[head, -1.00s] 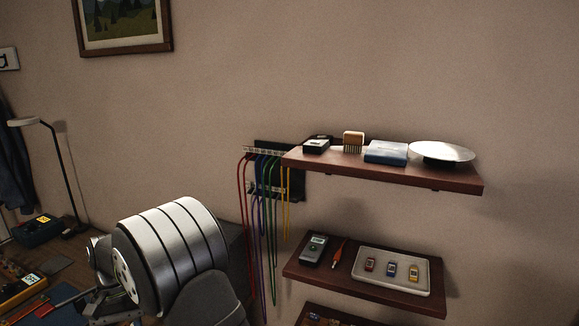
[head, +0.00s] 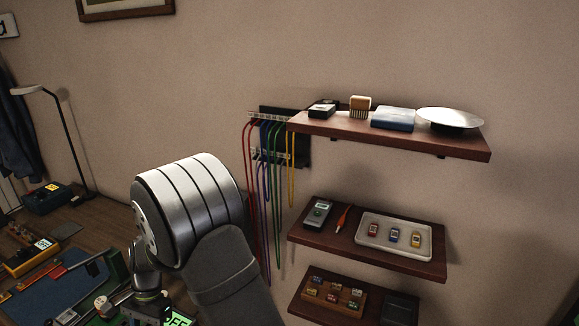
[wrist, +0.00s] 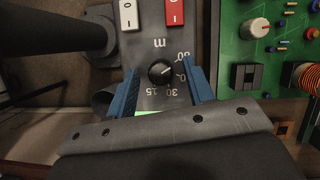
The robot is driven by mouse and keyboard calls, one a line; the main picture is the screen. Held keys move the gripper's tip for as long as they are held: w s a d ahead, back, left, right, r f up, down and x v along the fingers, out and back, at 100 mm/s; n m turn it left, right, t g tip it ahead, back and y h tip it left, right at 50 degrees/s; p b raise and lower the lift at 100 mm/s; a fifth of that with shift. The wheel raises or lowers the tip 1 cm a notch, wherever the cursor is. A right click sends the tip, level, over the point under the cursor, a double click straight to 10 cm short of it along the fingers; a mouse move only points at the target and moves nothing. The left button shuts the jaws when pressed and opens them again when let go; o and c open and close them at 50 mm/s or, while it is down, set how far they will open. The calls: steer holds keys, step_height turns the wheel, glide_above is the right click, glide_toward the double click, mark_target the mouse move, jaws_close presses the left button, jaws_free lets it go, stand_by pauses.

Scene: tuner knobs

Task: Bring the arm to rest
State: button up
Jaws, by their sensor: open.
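My gripper (wrist: 160,68) shows in the wrist view as two blue fingers, spread apart with nothing gripped. A black knob (wrist: 161,72) with a pale pointer line lies between the fingertips in the picture, with a gap on both sides. It sits on a dark grey panel (wrist: 160,18) with printed scale numbers. I cannot tell how far the fingertips are above the panel. A strip of green display (wrist: 148,113) shows between the fingers, mostly hidden by my gripper's body. In the head view my arm (head: 190,210) rises at lower centre-left; the fingers cannot be made out there.
In the head view, wall shelves (head: 465,147) and hanging coloured cables (head: 252,200) are right of my arm; a lamp (head: 62,120) stands left.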

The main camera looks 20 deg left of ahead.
steer(key=shift+d+m+y, duration=0.1)
steer(key=shift+m+y, duration=0.3)
steer(key=shift+m, duration=0.8)
steer(key=shift+v, duration=2.6)
steer(key=x, duration=0.5)
steer(key=shift+s+f, duration=0.15)
steer(key=shift+f, duration=0.15)
steer(key=shift+r+n, duration=0.15)
steer(key=shift+n, duration=0.45)
steer(key=shift+a+n+h, duration=0.2)
steer(key=shift+n+h, duration=0.5)
steer(key=shift+n, duration=0.4)
steer(key=n+h, duration=0.1)
steer(key=n, duration=0.2)
steer(key=n+t+h, duration=0.1)
steer(key=n, duration=0.2)
steer(key=shift+v, duration=0.8)
